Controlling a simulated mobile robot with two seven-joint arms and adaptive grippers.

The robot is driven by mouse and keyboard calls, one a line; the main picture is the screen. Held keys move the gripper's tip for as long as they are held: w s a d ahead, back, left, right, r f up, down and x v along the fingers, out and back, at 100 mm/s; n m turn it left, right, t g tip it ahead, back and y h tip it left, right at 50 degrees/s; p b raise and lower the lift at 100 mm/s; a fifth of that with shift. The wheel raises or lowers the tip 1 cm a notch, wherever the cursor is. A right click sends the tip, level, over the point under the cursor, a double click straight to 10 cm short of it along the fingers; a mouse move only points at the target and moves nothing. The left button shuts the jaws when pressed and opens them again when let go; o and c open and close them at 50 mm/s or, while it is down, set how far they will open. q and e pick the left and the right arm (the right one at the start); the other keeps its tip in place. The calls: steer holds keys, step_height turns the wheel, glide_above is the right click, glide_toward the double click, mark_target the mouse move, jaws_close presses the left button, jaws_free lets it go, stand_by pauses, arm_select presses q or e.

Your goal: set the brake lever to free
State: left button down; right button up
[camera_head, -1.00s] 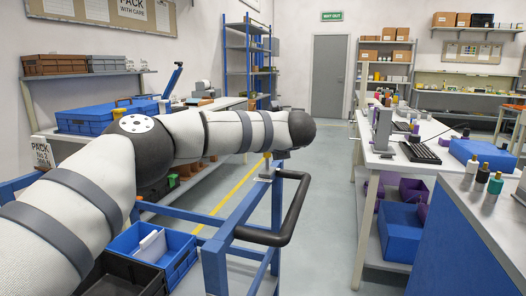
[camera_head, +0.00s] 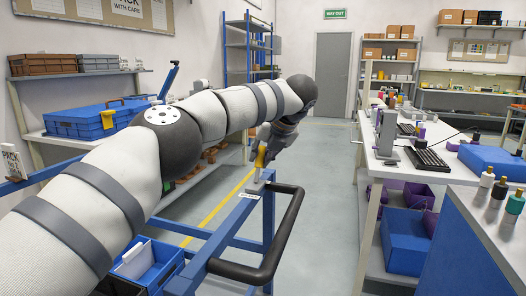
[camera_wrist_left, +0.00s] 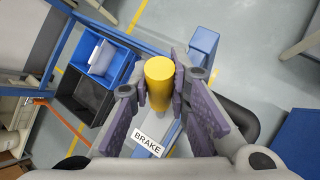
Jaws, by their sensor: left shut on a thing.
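The brake lever has a yellow handle (camera_head: 261,157) and stands on the blue cart frame (camera_head: 232,222) by a small white label (camera_head: 249,196). In the left wrist view the yellow handle (camera_wrist_left: 160,82) shows between the finger pads, and the label (camera_wrist_left: 148,143) reads BRAKE. My left gripper (camera_head: 264,150) reaches down from the arm's end and is shut on the yellow handle. In the wrist view its fingers (camera_wrist_left: 161,95) lie on both sides of the handle. The lever's base is partly hidden. My right gripper is not in view.
A black push handle (camera_head: 285,245) curves out from the cart beside the lever. Blue and black bins (camera_head: 150,266) sit on the cart. A white workbench (camera_head: 400,165) with a keyboard and a blue counter (camera_head: 480,235) with bottles stand at the right. The aisle floor between is clear.

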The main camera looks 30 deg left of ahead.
arm_select(q)
steer(key=shift+f, duration=0.1)
stand_by(0.3)
steer(key=c, duration=1.5)
jaws_free()
steer(key=v, duration=1.2)
steer(key=shift+a, duration=0.1)
